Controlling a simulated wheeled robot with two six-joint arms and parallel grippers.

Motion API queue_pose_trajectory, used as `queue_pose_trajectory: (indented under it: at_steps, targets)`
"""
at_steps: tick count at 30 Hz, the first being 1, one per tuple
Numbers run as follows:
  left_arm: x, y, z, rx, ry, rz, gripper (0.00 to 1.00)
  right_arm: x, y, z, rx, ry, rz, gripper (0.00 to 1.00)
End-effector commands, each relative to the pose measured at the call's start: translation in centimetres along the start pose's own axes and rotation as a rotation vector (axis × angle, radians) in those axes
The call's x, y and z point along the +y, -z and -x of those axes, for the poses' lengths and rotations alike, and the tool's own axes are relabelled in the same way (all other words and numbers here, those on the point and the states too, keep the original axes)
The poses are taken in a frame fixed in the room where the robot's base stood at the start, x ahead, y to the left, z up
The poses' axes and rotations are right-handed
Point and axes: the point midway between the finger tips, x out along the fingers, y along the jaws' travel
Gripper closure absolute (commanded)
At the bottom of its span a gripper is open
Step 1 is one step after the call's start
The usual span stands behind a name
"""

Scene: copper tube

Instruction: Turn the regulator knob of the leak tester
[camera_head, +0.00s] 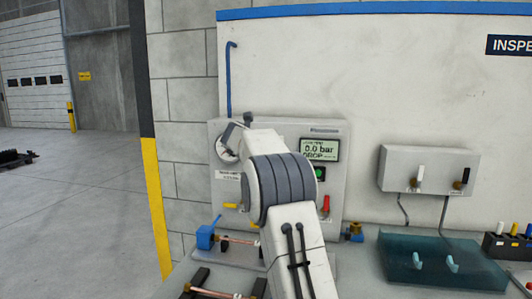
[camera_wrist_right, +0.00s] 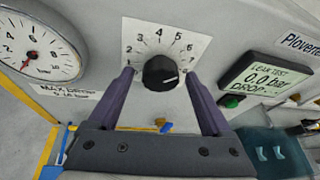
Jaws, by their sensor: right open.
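The leak tester (camera_head: 335,190) is a grey panel box against the wall, with a display (camera_head: 320,149) reading 0.0 bar and "DROP". In the head view my right arm hides the knob. My left gripper is in neither view.
A round pressure gauge (camera_wrist_right: 36,45) is left of the knob. A green button (camera_head: 320,173) and a red lever (camera_head: 326,204) are on the panel. A blue clamp with copper tube (camera_head: 238,239) lies below. A teal tray (camera_head: 440,262) is at the right.

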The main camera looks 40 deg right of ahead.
Motion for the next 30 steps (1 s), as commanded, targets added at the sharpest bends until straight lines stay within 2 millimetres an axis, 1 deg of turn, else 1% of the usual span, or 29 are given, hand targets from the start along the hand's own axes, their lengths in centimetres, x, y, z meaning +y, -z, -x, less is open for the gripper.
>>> queue_pose_trajectory:
  at_steps: [2,5,12,15,18,22,30]
  targets:
    - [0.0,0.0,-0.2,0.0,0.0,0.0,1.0,0.1,0.0,0.5,-0.002,-0.002,-0.001,0.17]
    - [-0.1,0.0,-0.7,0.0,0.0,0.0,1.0,0.1,0.0,1.8,-0.003,-0.002,-0.001,0.17]
    - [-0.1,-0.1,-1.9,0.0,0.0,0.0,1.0,0.1,0.1,6.7,-0.002,-0.003,0.0,0.17]
    - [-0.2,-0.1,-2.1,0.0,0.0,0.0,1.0,0.1,0.1,8.4,-0.002,-0.003,0.0,0.17]
    - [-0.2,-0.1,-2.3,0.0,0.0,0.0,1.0,0.1,0.1,9.6,-0.001,-0.002,0.0,0.17]
    - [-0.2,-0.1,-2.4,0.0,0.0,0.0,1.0,0.1,0.1,10.3,0.001,0.0,0.0,0.17]
    - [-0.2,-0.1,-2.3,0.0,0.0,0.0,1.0,0.0,0.1,10.4,0.001,0.0,0.0,0.17]
